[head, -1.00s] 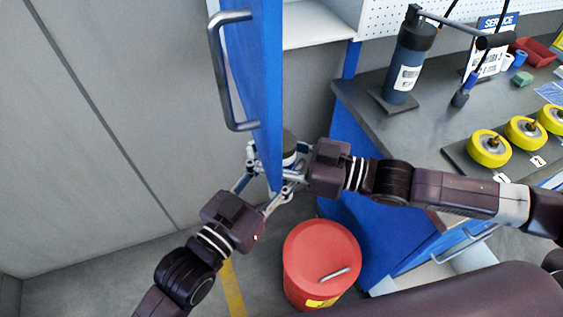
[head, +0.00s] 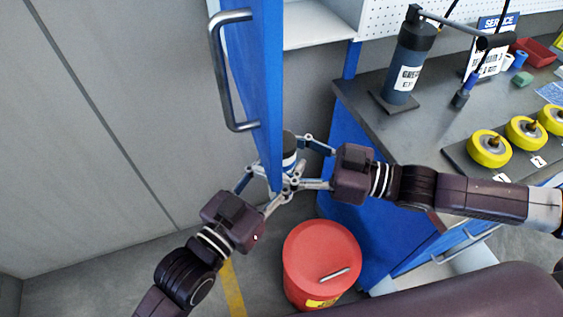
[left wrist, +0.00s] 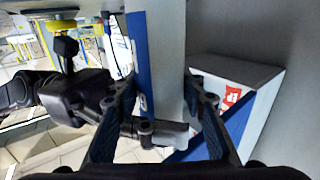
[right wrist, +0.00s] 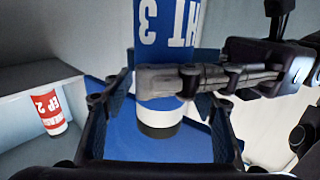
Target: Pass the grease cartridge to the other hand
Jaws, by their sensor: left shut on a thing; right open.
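The grease cartridge (head: 289,152) is a blue and white cylinder with a dark end, partly hidden behind the blue door edge in the head view. My left gripper (head: 270,182) is shut on it; the left wrist view shows the cartridge (left wrist: 157,60) between the fingers. My right gripper (head: 304,162) is open, just to the right of the cartridge. In the right wrist view the cartridge (right wrist: 158,115) lies within the span of the open fingers, with a finger of my left gripper crossing it. I cannot tell if the right fingers touch it.
The blue door (head: 250,75) with a grey handle stands upright close to both grippers. A red lidded bin (head: 320,262) is on the floor below. The workbench (head: 372,122) is at the right. A red and white cartridge (right wrist: 48,112) stands in a compartment.

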